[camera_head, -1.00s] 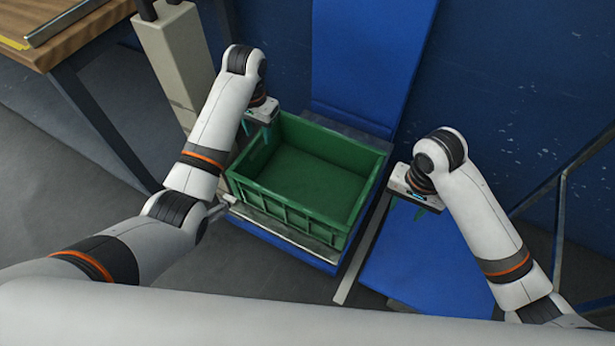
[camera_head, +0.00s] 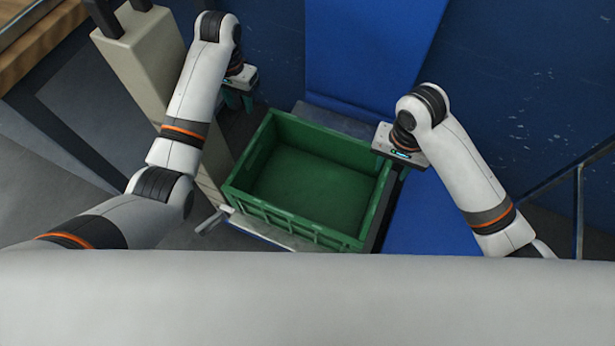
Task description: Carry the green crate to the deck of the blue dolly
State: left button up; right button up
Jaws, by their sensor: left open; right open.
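The green crate (camera_head: 318,227) stands upright and empty, with its open top facing up. It rests on a low platform with a pale metal front edge (camera_head: 268,233); I cannot tell whether this belongs to the blue dolly. My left gripper (camera_head: 240,102) is open, beyond the crate's far left corner, its dark fingers pointing down and apart from the rim. My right gripper (camera_head: 402,163) is open at the crate's right side, near the far right corner. Its fingers are mostly hidden, and I cannot tell whether it touches the rim.
A beige post (camera_head: 145,62) stands left of the crate, near my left arm. A wooden table (camera_head: 38,45) is at the far left. A blue panel (camera_head: 372,50) rises behind the crate against a blue wall (camera_head: 520,75). A blue surface (camera_head: 425,215) lies to the right, beside a metal rail (camera_head: 578,205).

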pick_arm(q)
jog(key=f, duration=0.1)
jog(key=b, duration=1)
send_near(253, 150)
jog(key=shift+w+a, duration=0.25)
jog(key=shift+w, duration=0.45)
pick_arm(e)
send_over(374, 205)
jog(key=w, duration=0.2)
jog(key=f, duration=0.6)
jog(key=d+f, duration=0.1)
jog(key=f, duration=0.3)
jog(key=shift+s, duration=0.2)
pick_arm(q)
jog(key=shift+p, duration=0.35)
pick_arm(e)
jog(key=shift+r, duration=0.15)
pick_arm(q)
jog(key=shift+r, duration=0.1)
pick_arm(e)
jog(key=shift+a, duration=0.1)
